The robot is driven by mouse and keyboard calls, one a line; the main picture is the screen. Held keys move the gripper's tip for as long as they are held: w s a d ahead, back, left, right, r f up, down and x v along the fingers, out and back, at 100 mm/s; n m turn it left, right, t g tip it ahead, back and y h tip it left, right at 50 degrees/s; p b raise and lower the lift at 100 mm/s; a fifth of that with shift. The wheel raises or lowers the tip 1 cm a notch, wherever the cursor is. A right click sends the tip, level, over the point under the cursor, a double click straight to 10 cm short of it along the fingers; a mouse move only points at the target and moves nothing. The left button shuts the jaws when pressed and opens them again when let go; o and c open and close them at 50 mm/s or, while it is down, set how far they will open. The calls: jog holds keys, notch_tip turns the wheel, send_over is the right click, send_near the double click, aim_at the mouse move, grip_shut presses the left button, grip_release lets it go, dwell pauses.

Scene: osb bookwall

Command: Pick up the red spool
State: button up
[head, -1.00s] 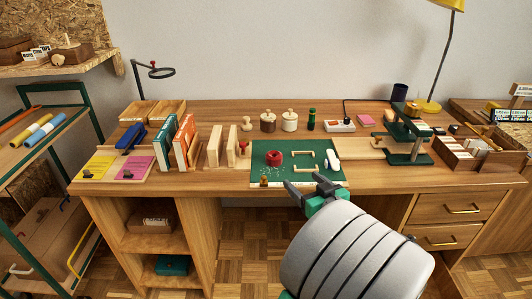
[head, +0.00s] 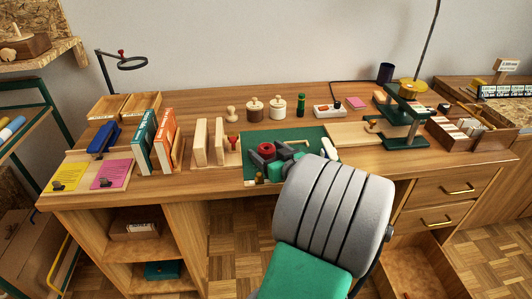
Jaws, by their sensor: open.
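The red spool (head: 267,149) stands on the green cutting mat (head: 313,132) on the wooden desk. My gripper (head: 265,156) is open, with its dark fingers low over the mat and close around the near side of the spool. The fingers hide the lower part of the spool. I cannot tell whether either finger touches it. My arm hides the near right part of the mat.
Wooden upright blocks (head: 201,142) and books (head: 143,142) stand left of the mat. A white rounded object (head: 329,147) sits at its right edge. Two lidded jars (head: 277,106) and a green press (head: 405,138) stand behind and right.

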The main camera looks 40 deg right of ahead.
jog(key=shift+w+d, duration=0.1)
jog(key=shift+w, duration=0.3)
jog(key=shift+c, duration=0.5)
jog(key=c, duration=1.3)
